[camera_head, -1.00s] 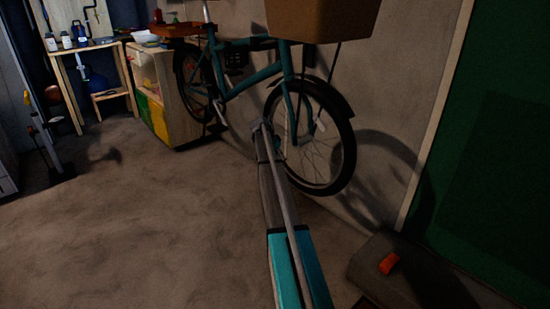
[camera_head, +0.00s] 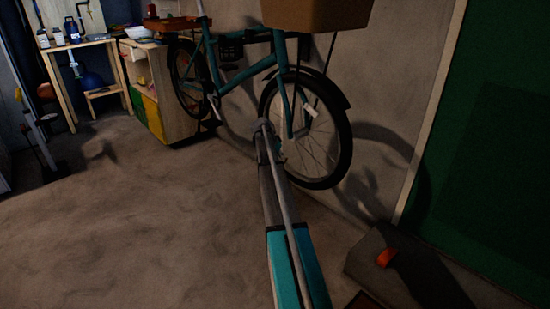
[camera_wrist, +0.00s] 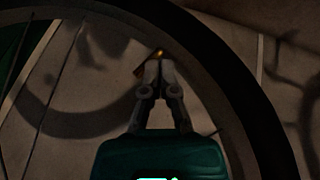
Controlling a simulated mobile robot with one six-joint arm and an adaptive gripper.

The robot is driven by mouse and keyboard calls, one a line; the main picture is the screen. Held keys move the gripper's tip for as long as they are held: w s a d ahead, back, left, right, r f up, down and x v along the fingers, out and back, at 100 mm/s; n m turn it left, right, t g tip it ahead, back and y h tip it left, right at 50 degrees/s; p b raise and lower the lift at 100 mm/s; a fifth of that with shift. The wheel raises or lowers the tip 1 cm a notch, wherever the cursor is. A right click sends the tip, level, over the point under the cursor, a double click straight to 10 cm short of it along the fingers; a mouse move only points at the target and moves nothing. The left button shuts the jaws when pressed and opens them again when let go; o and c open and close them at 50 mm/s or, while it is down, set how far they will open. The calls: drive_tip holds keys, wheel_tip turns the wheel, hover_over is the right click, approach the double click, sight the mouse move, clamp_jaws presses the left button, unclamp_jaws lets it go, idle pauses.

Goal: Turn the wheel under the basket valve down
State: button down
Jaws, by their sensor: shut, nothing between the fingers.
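The teal bicycle's front wheel (camera_head: 346,150) hangs under the brown basket (camera_head: 315,14), with a black tyre and thin spokes. A small pale piece (camera_head: 310,110) shows among its spokes; I cannot tell whether it is the valve. My gripper (camera_head: 264,127) is at the wheel's left side in the head view. In the wrist view, my gripper (camera_wrist: 160,66) is shut and empty, its tips close to the inner side of the tyre (camera_wrist: 235,85). A small orange-gold spot (camera_wrist: 159,53) shows just beyond the tips. Contact with the wheel cannot be told.
A wall stands close behind the bicycle. A dark low box (camera_head: 365,250) with an orange item (camera_head: 386,257) is at the lower right, beside a green panel (camera_head: 490,150). A wooden cabinet (camera_head: 180,122) and table (camera_head: 60,85) stand at the back left.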

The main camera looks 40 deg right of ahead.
sight(286, 168)
drive_tip(key=s, duration=0.1)
drive_tip(key=s+f+b, duration=0.1)
drive_tip(key=s, duration=0.1)
drive_tip(key=s+f, duration=0.1)
drive_tip(key=shift+s+d, duration=0.1)
drive_tip(key=shift+s, duration=0.05)
drive_tip(key=shift+s+d+f+b, duration=0.15)
drive_tip(key=shift+s+b, duration=0.25)
drive_tip(key=shift+s, duration=0.65)
drive_tip(key=shift+w, duration=0.1)
drive_tip(key=shift+w+a, duration=0.2)
drive_tip(key=shift+w, duration=0.2)
drive_tip(key=w, duration=0.1)
drive_tip(key=w+a, duration=0.1)
drive_tip(key=shift+w, duration=0.4)
drive_tip(key=w+a+r+p, duration=0.5)
drive_tip(key=w+r+p, duration=0.1)
drive_tip(key=shift+w, duration=0.2)
